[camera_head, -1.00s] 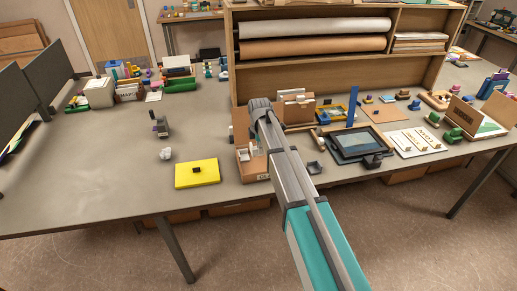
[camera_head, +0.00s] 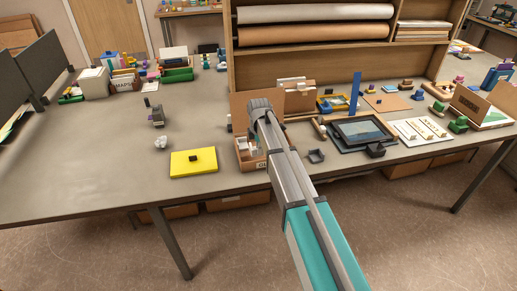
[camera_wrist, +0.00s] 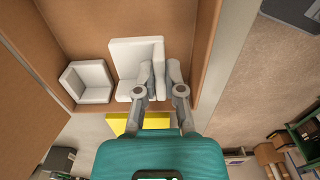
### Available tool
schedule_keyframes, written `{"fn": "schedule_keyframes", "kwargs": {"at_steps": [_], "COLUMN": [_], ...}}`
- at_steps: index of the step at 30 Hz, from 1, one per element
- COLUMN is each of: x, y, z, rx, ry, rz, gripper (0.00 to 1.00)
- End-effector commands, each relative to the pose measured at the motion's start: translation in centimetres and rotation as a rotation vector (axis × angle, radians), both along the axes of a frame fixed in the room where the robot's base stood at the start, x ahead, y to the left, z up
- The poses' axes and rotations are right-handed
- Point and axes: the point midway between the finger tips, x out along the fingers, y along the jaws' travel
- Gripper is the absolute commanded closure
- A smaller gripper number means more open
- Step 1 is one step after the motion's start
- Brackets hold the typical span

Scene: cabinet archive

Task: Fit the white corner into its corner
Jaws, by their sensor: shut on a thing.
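A white corner (camera_wrist: 128,55) stands inside the cardboard box in the wrist view, a block with raised walls. My gripper (camera_wrist: 161,72) is shut on its right-hand wall, one finger on each side. A second white corner (camera_wrist: 87,82) sits to its left, apart from it, by the box's side. The cardboard box (camera_wrist: 95,18) has brown walls around both pieces. In the head view the box (camera_head: 247,163) stands near the table's front edge. My arm hides the fingertips and part of the box there. Whether the held corner touches the box floor I cannot tell.
A grey corner-shaped piece (camera_head: 316,157) and a dark framed panel (camera_head: 362,132) lie to the right. A wooden shelf unit (camera_head: 300,62) stands behind.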

Motion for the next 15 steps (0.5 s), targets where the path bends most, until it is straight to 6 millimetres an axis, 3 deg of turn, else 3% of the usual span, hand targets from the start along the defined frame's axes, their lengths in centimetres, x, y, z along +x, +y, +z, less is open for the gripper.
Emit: {"fn": "schedule_keyframes", "kwargs": {"at_steps": [6,15], "x": [0.0,0.0], "y": [0.0,0.0], "z": [-1.7,-2.3], "rx": [0.0,0.0], "ry": [0.0,0.0], "rz": [0.0,0.0], "gripper": [1.0,1.0]}}
